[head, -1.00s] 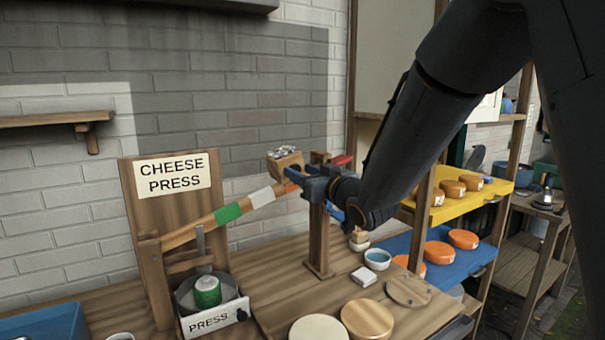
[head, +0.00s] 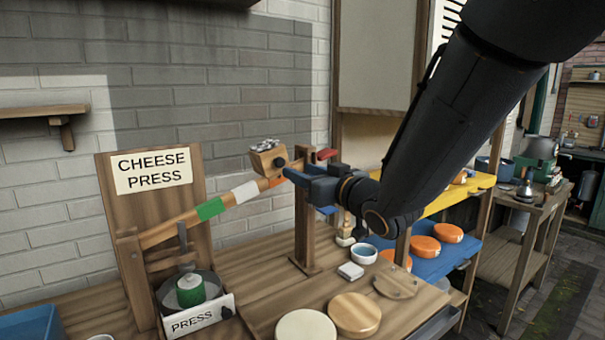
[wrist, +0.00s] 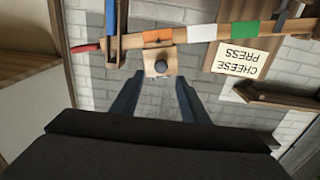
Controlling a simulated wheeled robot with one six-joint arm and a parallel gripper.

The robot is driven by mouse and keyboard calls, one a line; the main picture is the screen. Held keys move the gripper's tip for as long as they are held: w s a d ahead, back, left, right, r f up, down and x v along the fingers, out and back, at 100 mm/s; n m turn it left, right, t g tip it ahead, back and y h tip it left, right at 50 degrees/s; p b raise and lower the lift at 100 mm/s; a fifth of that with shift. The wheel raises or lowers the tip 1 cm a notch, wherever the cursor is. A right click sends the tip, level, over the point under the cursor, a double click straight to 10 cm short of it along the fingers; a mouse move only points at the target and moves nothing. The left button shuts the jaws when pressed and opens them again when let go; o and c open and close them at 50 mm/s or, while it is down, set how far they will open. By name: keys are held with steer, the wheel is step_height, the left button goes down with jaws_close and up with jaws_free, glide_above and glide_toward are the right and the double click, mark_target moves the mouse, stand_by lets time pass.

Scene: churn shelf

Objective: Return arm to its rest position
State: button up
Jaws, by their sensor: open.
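My gripper (head: 300,176) is at the end of my black arm, in front of the right end of the press lever in the head view. In the wrist view my gripper (wrist: 157,92) has its two fingers apart with nothing between them. The striped lever (head: 225,203) slopes up to the right, and it also crosses the top of the wrist view (wrist: 200,33). A wooden weight box (head: 266,160) hangs near the lever's right end, beyond the fingertips in the wrist view (wrist: 158,62). A green-and-white piece (head: 190,291) sits in the press.
A wooden post (head: 304,235) stands behind my gripper. Wooden discs (head: 354,314), a small bowl (head: 363,253) and a white block (head: 350,271) lie on the bench. The shelf (head: 437,261) with orange cheeses stands at the right. A wall shelf (head: 45,112) is at the left.

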steer(key=s+d+f+m+g+h, duration=0.2)
steer(key=s+d+f+g+h, duration=0.15)
steer(key=d+f, duration=0.45)
steer(key=s+d+f+m+g+h, duration=0.2)
steer(key=d+f+h, duration=0.35)
steer(key=f, duration=0.35)
steer(key=s+d+f+m+g, duration=0.1)
steer(key=s+d+f+g, duration=0.1)
steer(key=s, duration=0.5)
steer(key=s+d+f+m+g, duration=0.1)
steer(key=s+d+f+g, duration=0.1)
steer(key=s+f, duration=0.3)
steer(key=s+d+f+g+h, duration=0.1)
steer(key=s+d+f+g, duration=0.1)
steer(key=s, duration=0.7)
steer(key=f+g, duration=0.1)
steer(key=g, duration=0.1)
steer(key=shift+f+m+g, duration=0.15)
steer(key=shift+m+g, duration=0.2)
steer(key=shift+m, duration=0.05)
